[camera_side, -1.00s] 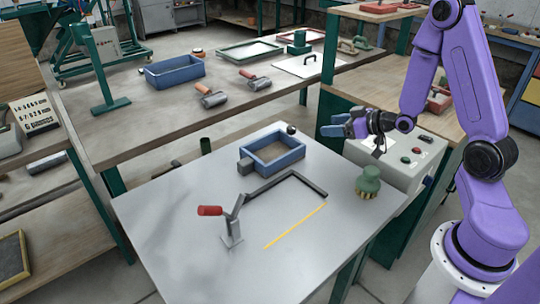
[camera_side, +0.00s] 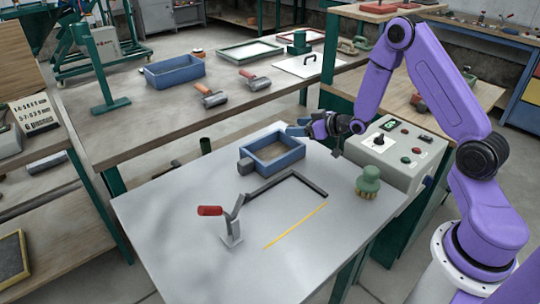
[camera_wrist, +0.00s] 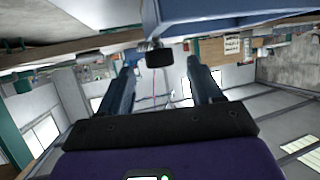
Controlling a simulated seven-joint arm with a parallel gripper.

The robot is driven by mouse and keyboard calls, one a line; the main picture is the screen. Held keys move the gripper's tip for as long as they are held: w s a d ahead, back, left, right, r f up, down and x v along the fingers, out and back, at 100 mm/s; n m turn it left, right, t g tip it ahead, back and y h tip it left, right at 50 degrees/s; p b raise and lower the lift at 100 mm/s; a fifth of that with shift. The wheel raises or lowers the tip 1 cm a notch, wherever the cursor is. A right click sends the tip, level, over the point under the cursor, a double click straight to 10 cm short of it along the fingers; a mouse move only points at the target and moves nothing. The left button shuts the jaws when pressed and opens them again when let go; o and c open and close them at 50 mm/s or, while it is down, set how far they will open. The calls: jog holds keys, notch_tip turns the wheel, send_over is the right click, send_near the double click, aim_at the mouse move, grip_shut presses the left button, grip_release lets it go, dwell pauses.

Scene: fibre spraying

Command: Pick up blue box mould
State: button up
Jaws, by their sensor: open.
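The blue box mould (camera_side: 272,152) is an open rectangular frame with a grey block on its left side. It sits on the grey metal table near the back edge. My gripper (camera_side: 293,128) is at the mould's right back corner, open with nothing seen between its fingers. In the side view I cannot tell whether it touches the mould. In the wrist view the two fingers of my gripper (camera_wrist: 158,78) are spread apart. A blue surface (camera_wrist: 230,14), likely the mould's side, fills the top of that view, with a dark knob below it.
A grey L-shaped bar (camera_side: 284,182) and a red-handled clamp (camera_side: 232,225) stand on the table (camera_side: 170,225) in front of the mould. A green-handled brush (camera_side: 368,183) is at right. A grey control box (camera_side: 392,155) adjoins the table. Another blue box (camera_side: 174,71) is on the back bench.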

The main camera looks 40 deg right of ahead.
jog(key=shift+x, duration=2.45)
grip_shut()
